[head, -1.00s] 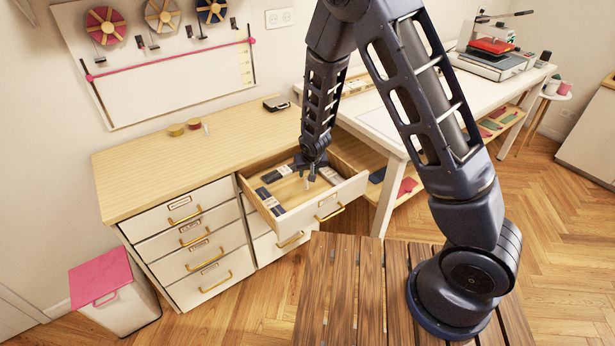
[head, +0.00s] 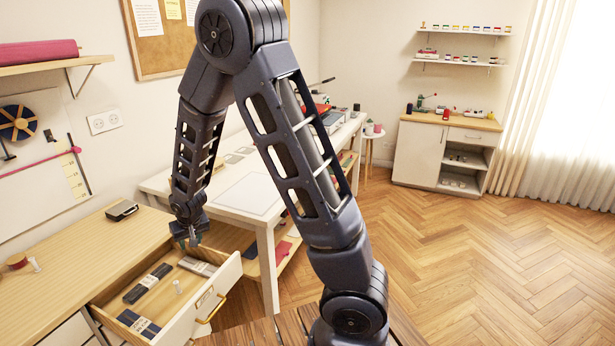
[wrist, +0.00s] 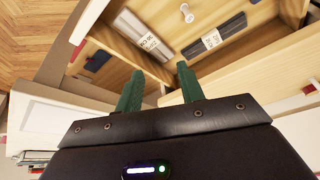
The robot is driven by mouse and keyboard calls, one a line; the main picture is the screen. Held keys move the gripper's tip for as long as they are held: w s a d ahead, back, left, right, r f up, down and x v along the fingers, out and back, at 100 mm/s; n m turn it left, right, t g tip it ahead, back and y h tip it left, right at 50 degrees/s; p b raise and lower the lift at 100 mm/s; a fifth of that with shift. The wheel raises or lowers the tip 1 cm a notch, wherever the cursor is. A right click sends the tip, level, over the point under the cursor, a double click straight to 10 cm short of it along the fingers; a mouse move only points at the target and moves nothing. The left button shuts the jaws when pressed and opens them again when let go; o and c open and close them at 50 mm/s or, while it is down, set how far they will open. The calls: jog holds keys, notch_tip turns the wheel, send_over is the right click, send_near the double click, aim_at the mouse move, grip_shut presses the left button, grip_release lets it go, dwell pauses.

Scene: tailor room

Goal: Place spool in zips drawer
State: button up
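The open drawer (head: 190,318) sticks out of the wooden-topped cabinet and holds several flat labelled packs, likely zips. A small white spool (head: 178,286) stands upright on the drawer floor between dark packs (head: 148,283) and the drawer front. In the wrist view the spool (wrist: 187,13) is near the top edge, beyond the fingertips and apart from them. My gripper (head: 190,242) is above the back right part of the drawer. In the wrist view its green fingers (wrist: 160,83) are apart with nothing between them.
A reddish spool (head: 16,262), a small white spool (head: 34,265) and a dark device (head: 122,210) sit on the cabinet top (head: 80,245). A white table (head: 240,195) stands right of the drawer. Open floor (head: 480,270) lies to the right.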

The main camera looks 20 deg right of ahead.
jog(key=s+d+r+m, duration=0.1)
jog(key=s+d+r, duration=0.1)
jog(key=d+r, duration=0.85)
jog(key=s+d+r+m, duration=0.1)
jog(key=s+d+r, duration=0.1)
jog(key=d+r, duration=0.8)
jog(key=s+d+r, duration=0.3)
jog(key=s+d, duration=0.3)
jog(key=s, duration=0.2)
jog(key=s+d+r+m+h, duration=0.1)
jog(key=s+d+r, duration=0.3)
jog(key=s+d, duration=0.3)
jog(key=shift+s+t+h, duration=0.3)
jog(key=shift+s+t, duration=0.1)
jog(key=shift+s, duration=0.65)
jog(key=shift+d+r, duration=0.1)
